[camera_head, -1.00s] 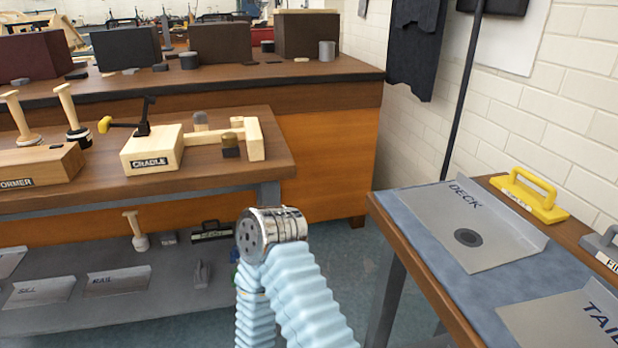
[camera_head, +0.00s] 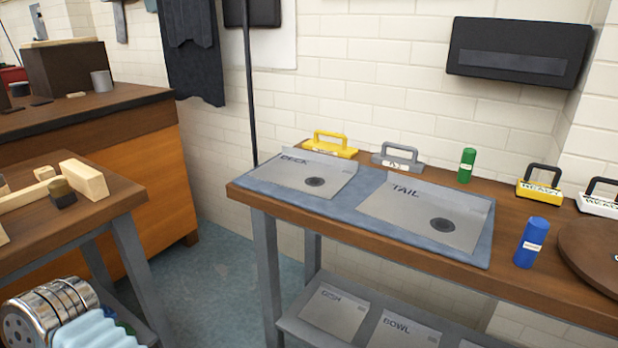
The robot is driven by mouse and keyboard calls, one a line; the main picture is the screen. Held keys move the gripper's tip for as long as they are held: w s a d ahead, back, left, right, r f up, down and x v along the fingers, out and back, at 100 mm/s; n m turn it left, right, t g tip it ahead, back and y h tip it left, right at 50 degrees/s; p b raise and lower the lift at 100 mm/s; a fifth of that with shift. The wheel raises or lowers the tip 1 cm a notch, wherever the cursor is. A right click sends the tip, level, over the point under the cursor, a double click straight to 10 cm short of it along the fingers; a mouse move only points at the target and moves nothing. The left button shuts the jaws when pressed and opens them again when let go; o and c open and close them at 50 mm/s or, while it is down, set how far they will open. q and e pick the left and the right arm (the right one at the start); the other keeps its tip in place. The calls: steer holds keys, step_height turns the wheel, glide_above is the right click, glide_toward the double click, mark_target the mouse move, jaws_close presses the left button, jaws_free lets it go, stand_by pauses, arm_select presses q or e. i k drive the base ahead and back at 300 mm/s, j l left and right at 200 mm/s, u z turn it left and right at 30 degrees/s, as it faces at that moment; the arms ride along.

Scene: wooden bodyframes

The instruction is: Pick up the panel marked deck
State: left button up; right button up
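The panel marked DECK (camera_head: 290,180) is a flat grey metal sheet with a raised back edge and a dark round spot. It lies on the left part of a blue-grey mat (camera_head: 349,204) on the right-hand workbench. The panel marked TAIL (camera_head: 408,213) lies to its right on the same mat. Part of my arm, a metal joint with a light blue sleeve, shows at the bottom left, well short of the panel. No gripper fingers are in view.
On the bench (camera_head: 560,293) stand a yellow-handled tool (camera_head: 330,150), a grey-handled tool (camera_head: 398,162), a green cylinder (camera_head: 466,166) and a blue cylinder (camera_head: 531,243). A lower shelf holds panels marked DISH (camera_head: 334,310) and BOWL (camera_head: 405,333). Open floor (camera_head: 222,262) separates this bench from the left table.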

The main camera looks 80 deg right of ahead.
mark_target(321, 175)
steer(key=z, duration=3.3)
steer(key=j+z, duration=0.25)
steer(key=z, duration=0.15)
steer(key=k+j+z, duration=0.15)
steer(key=z, duration=0.25)
steer(key=k+j+z, duration=0.15)
steer(key=j+z, duration=0.25)
steer(key=k+z, duration=0.15)
steer(key=z, duration=0.3)
steer(key=j, duration=0.1)
